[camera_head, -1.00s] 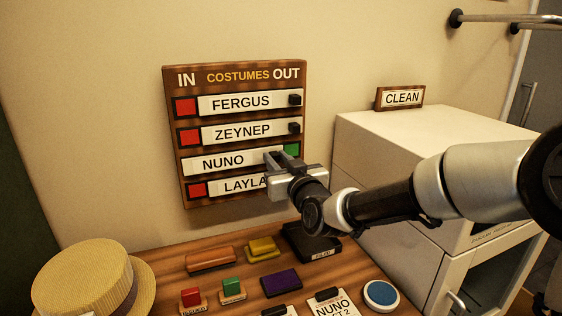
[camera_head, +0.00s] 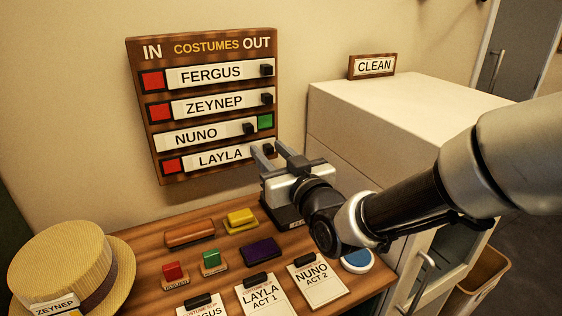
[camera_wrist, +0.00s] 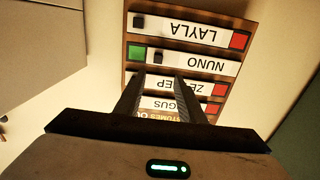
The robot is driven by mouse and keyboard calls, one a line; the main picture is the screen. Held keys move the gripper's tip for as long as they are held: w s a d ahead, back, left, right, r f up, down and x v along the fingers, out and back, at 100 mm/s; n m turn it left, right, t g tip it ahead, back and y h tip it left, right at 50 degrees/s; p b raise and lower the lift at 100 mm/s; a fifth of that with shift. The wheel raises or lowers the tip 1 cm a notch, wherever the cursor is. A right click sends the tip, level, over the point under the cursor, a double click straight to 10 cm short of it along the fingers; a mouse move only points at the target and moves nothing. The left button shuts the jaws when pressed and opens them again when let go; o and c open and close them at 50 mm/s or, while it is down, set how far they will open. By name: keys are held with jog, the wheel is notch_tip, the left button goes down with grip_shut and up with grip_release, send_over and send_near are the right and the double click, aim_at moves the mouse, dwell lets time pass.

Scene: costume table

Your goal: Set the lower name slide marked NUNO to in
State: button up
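The costume board (camera_head: 137,120) hangs on the wall with rows FERGUS, ZEYNEP, NUNO and LAYLA between IN and OUT. The NUNO slide (camera_head: 197,138) sits at the IN end of its row, covering the red patch, and a green patch (camera_head: 265,121) shows at the OUT end. The other slides sit toward OUT, with red showing at their IN ends. The NUNO slide and green patch (camera_wrist: 136,54) also show in the wrist view. My gripper (camera_head: 272,150) is open and empty, its fingers apart, in front of the board's lower right by the LAYLA knob.
Below is a wooden table with a straw hat (camera_head: 70,258), coloured blocks, a purple pad (camera_head: 261,252), name cards and a blue round pad (camera_head: 357,260). A white cabinet (camera_head: 400,115) with a CLEAN sign (camera_head: 374,66) stands right.

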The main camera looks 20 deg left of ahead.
jog(key=v, duration=0.5)
jog(key=shift+d, duration=0.1)
dwell(0.3)
